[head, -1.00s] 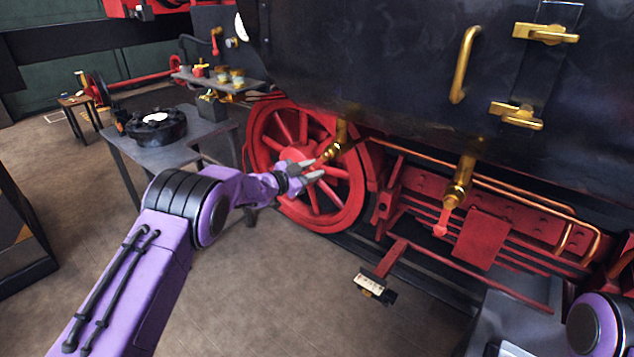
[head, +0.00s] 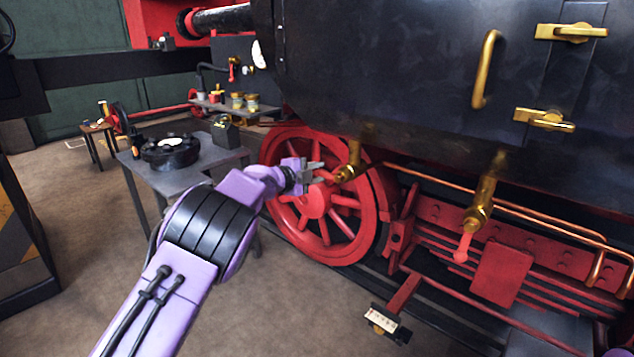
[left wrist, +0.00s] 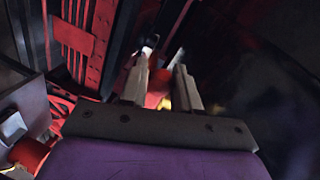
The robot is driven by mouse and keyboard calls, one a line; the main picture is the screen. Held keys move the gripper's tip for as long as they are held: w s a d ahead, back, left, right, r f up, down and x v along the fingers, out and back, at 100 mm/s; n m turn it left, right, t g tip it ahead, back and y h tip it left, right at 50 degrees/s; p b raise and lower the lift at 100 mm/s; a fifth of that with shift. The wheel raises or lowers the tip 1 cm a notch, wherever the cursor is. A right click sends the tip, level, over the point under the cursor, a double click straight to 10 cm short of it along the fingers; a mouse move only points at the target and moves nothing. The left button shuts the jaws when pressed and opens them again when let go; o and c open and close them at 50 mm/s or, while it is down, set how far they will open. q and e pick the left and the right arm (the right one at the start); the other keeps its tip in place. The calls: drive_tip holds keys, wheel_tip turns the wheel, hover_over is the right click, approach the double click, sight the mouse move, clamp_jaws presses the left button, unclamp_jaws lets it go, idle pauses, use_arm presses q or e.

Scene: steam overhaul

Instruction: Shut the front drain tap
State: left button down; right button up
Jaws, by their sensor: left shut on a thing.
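The left-hand brass drain tap (head: 348,171) hangs under the black engine side, in front of the red spoked wheel. My left gripper (head: 318,173) is at the left of this tap, with its fingers closed around its red handle (head: 331,180). The handle points left, about level, and the fingers hide most of it. In the left wrist view, red shows between the two grey fingers (left wrist: 160,88); the view is dark. A second brass tap (head: 480,205) stands further right, its red handle (head: 463,247) hanging down. My right gripper is out of view.
The red wheel (head: 275,152) is close behind my left gripper. A grey table (head: 185,180) with a round black part (head: 168,150) stands left of it. A small shelf (head: 235,108) holds pots. Copper pipes (head: 520,208) run along the frame. Open floor lies below the wheel.

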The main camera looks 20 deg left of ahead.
use_arm(q)
drive_tip(key=shift+r+m, duration=0.2)
drive_tip(key=shift+m, duration=0.1)
drive_tip(key=shift+r, duration=0.15)
drive_tip(key=c, duration=0.8)
unclamp_jaws()
drive_tip(key=shift+c, duration=0.2)
drive_tip(key=shift+s+b, duration=0.15)
drive_tip(key=shift+b, duration=0.15)
drive_tip(key=b+v, duration=0.3)
drive_tip(key=v, duration=0.7)
drive_tip(key=shift+s, duration=0.25)
drive_tip(key=shift+r, duration=0.1)
